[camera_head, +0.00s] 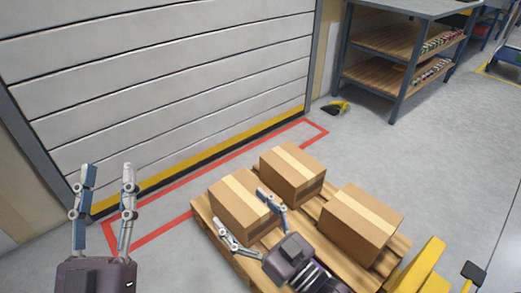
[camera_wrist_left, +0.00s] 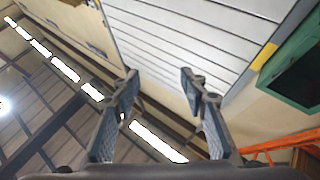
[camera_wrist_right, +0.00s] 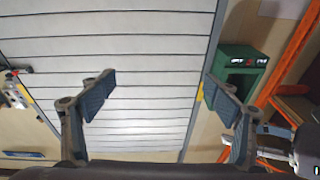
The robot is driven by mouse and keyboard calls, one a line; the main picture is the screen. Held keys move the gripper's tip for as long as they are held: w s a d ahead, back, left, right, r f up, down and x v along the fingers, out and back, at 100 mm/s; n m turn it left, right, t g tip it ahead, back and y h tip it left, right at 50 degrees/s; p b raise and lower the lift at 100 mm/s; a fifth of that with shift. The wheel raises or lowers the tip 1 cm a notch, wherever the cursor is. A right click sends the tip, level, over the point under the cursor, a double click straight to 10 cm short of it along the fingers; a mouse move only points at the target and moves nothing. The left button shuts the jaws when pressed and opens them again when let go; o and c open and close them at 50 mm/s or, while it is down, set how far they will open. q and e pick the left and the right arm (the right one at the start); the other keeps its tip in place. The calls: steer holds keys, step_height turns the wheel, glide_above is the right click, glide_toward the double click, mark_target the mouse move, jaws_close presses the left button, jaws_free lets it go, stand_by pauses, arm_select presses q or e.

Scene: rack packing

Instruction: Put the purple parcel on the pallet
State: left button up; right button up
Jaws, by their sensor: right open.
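No purple parcel shows in any view. The wooden pallet (camera_head: 240,268) lies on the floor at the lower middle of the head view. It bears three brown cardboard boxes: one at the left (camera_head: 240,205), one at the back (camera_head: 292,172) and one at the right (camera_head: 360,222). My left gripper (camera_head: 108,167) is open and empty, left of the pallet; its spread fingers also show in the left wrist view (camera_wrist_left: 160,76). My right gripper (camera_head: 240,207) is open and empty, in front of the left box in the picture. Its wide-spread fingers show in the right wrist view (camera_wrist_right: 160,80).
A grey shutter door (camera_head: 170,80) stands behind, with a red floor marking (camera_head: 155,233) before it. Yellow equipment (camera_head: 420,268) stands right of the pallet.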

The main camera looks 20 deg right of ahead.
steer(key=s+d+r+m+t+h, duration=0.1)
steer(key=r+t, duration=0.4)
steer(key=r, duration=1.4)
steer(key=shift+s+d+m+h, duration=0.4)
steer(key=shift+s+d+h, duration=0.1)
steer(key=shift+s+d, duration=0.6)
steer(key=shift+w, duration=0.1)
